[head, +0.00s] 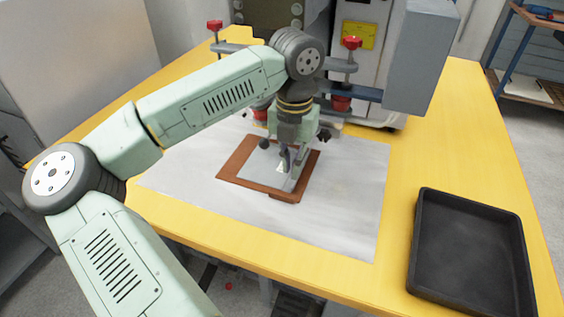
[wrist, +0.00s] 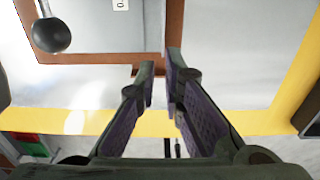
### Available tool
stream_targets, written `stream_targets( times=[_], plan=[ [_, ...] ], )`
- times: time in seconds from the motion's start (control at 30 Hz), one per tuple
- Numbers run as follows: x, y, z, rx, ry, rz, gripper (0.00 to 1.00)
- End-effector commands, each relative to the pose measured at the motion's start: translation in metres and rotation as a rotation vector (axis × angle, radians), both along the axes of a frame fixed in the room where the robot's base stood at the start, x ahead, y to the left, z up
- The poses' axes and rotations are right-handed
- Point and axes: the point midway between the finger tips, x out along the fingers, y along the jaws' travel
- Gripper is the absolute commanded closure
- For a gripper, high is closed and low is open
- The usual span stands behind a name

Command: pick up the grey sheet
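A flat grey sheet (head: 262,160) lies inside a brown frame (head: 233,179) on a larger pale grey mat (head: 340,215). Its white label (head: 280,167) shows, and the sheet fills the top of the wrist view (wrist: 95,15) with the label at its edge. My gripper (head: 286,165) points down over the right part of the frame. In the wrist view my gripper (wrist: 160,62) has its fingertips near a corner of the brown frame (wrist: 110,60). A narrow gap shows between the fingers, with nothing seen held. Whether the tips touch the frame or hover above it, I cannot tell.
A machine with red knobs (head: 352,42) stands just behind the frame. A dark ball-ended handle (wrist: 50,36) hangs close by at the left in the wrist view. An empty black tray (head: 425,210) sits on the yellow table (head: 480,150) at right. The mat's front right is clear.

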Motion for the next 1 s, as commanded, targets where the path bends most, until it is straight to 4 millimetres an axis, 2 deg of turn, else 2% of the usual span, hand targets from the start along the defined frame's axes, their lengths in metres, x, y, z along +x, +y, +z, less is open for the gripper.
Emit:
stream_targets(
  times=[0.23,0.5,0.77,0.9,1.0],
  plan=[
    [0.0,-0.002,-0.019,-0.005,0.002,-0.003,0.91],
    [0.0,-0.003,-0.057,-0.004,0.0,-0.004,0.91],
    [0.0,-0.003,-0.062,-0.003,-0.001,-0.004,0.91],
    [0.0,-0.003,-0.062,-0.003,-0.001,-0.004,0.99],
    [0.0,-0.003,-0.062,-0.003,-0.001,-0.004,1.0]
  ],
)
